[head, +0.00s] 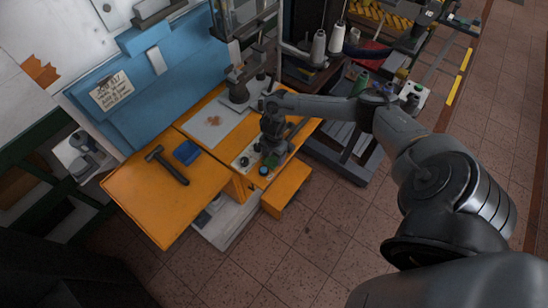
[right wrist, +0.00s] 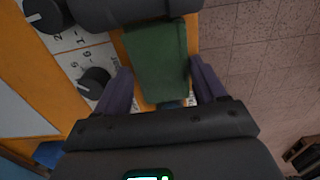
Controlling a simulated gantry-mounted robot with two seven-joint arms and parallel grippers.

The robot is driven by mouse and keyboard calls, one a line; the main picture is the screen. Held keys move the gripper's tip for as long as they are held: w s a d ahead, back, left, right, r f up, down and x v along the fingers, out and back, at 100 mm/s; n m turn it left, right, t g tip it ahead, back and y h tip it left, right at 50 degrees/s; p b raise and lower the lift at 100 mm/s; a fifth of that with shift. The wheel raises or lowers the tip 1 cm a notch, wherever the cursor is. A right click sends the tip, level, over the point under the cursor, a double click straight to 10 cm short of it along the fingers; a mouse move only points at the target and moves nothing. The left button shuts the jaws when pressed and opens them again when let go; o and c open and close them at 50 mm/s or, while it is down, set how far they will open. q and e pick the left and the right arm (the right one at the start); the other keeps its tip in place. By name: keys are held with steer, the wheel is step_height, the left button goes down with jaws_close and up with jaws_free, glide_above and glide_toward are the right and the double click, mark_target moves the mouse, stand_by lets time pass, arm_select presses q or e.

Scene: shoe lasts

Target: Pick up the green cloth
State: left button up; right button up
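The green cloth (right wrist: 157,62) is a folded, dark green strip in the right wrist view, over the orange surface near a panel of dials. A small part of the green cloth (head: 272,160) also shows in the head view below my gripper. My right gripper (right wrist: 162,82) points down over the cloth, its two fingers spread with one on each side of it. I cannot tell whether either finger touches the cloth. The right gripper (head: 271,158) is partly hidden by its own wrist in the head view. My left gripper is not in view.
A control panel with black knobs (right wrist: 94,80) lies beside the cloth. A hammer (head: 167,165) and a blue block-like item (head: 187,152) lie on the orange table (head: 140,195). Thread cones (head: 319,46) stand behind. Tiled floor is open at the right.

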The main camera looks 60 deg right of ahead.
mark_target(275, 158)
steer(key=c, duration=0.6)
steer(key=shift+r, duration=0.8)
steer(key=r, duration=0.3)
steer(key=shift+s, duration=0.35)
steer(key=s+a+r, duration=0.1)
steer(key=s+r, duration=0.1)
steer(key=s, duration=0.1)
steer(key=s+a+r, duration=0.1)
steer(key=s+r, duration=0.1)
steer(key=s, duration=0.2)
steer(key=s+a+r+p, duration=0.1)
steer(key=s+r, duration=0.1)
steer(key=s, duration=0.1)
steer(key=shift+s+a+r, duration=0.2)
steer(key=shift+s, duration=0.05)
